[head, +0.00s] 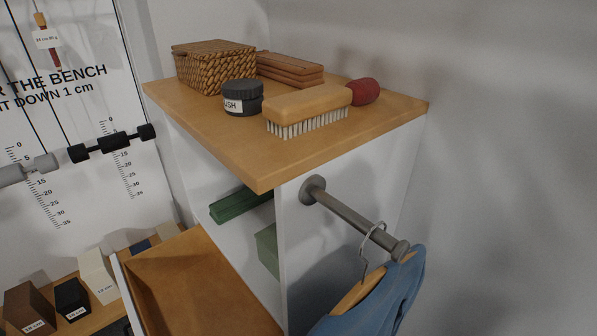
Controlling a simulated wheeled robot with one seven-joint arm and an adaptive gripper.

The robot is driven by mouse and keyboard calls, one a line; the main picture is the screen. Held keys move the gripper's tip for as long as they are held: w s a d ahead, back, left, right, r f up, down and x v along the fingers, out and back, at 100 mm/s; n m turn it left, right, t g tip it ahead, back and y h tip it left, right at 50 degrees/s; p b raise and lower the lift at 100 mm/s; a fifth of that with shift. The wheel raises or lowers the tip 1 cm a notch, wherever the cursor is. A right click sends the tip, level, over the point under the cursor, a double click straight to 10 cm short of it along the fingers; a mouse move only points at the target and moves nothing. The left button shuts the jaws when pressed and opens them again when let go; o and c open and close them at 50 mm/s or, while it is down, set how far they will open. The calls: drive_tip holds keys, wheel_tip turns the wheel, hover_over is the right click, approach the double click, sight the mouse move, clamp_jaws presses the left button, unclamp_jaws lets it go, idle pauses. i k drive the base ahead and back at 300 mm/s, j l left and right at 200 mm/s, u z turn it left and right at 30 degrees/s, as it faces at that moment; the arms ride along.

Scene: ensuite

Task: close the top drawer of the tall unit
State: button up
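The tall unit (225,147) has a wooden top and white side panels. A drawer (190,285) with a wooden inside and a pale front edge stands pulled out at the lower middle of the head view. Its visible inside looks empty, and its lower part is cut off by the picture's edge. Above it is an open space in the unit with green items (240,204) in it. I cannot tell from this view whether other drawers lie below. My gripper is not in view.
A woven box (213,68), a dark jar (242,97), a brush (308,108) and a red item (364,91) stand on the unit's top. A grey rail (355,220) with a hanger and blue garment (375,300) juts out at right. Labelled blocks (72,298) stand at lower left.

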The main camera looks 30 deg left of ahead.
sight(183, 285)
drive_tip(key=u, duration=2.15)
drive_tip(key=i+l+u, duration=0.1)
drive_tip(key=u, duration=0.25)
drive_tip(key=l+u, duration=0.1)
drive_tip(key=u, duration=0.25)
drive_tip(key=i+l, duration=0.05)
